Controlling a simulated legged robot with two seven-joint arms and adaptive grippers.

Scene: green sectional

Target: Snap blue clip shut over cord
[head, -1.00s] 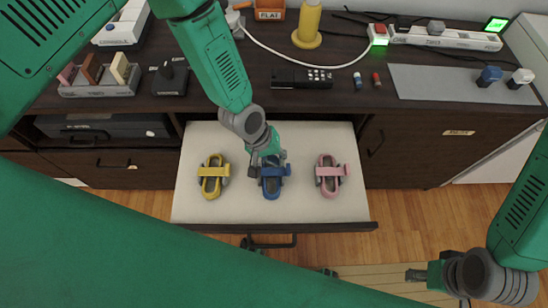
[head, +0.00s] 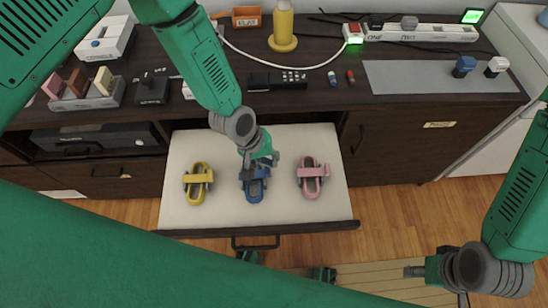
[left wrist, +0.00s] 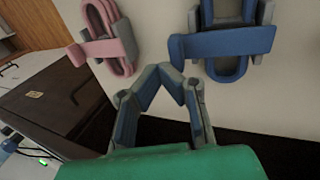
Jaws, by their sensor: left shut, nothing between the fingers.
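The blue clip (head: 254,190) lies in the open drawer (head: 185,217), between a yellow clip (head: 197,184) and a pink clip (head: 312,179). In the left wrist view the blue clip (left wrist: 222,43) shows a flat bar across a looped body; its top is cut off by the frame. Whether it is latched, I cannot tell. My left gripper (head: 259,163) is at the far end of the blue clip and partly hides it in the head view. Its fingers meet, empty, in the left wrist view (left wrist: 172,72), below the bar in the picture. My right gripper (head: 412,271) is low at the right, away from the drawer.
A black remote (head: 278,80), a yellow spool (head: 284,30) and a grey mat (head: 430,78) are also there. The drawer floor is bare around the clips.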

